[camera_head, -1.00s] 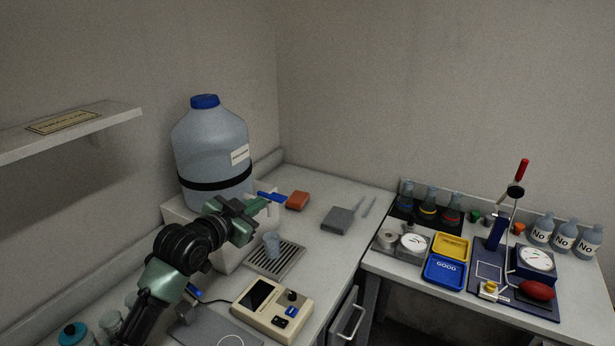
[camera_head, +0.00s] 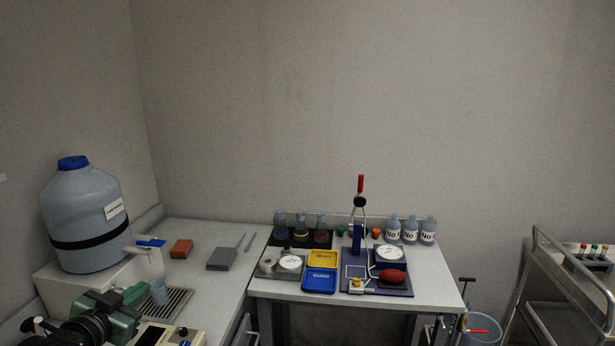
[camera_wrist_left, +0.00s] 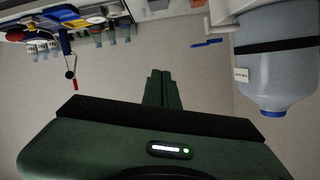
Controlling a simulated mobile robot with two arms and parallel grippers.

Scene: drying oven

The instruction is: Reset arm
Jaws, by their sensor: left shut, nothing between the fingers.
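My left gripper (camera_head: 140,292) is at the lower left of the head view, above the left counter and in front of the large water jug. It is dark green and shut with nothing in it. In the left wrist view its fingers (camera_wrist_left: 162,88) lie together and the picture is upside down. My right gripper does not show.
The jug (camera_head: 88,215) stands on a white block; it also shows in the left wrist view (camera_wrist_left: 275,75). A beige instrument (camera_head: 165,335) is close by the gripper. The right table (camera_head: 440,285) holds flasks, trays, a stand and bottles. A metal cart (camera_head: 545,275) stands far right.

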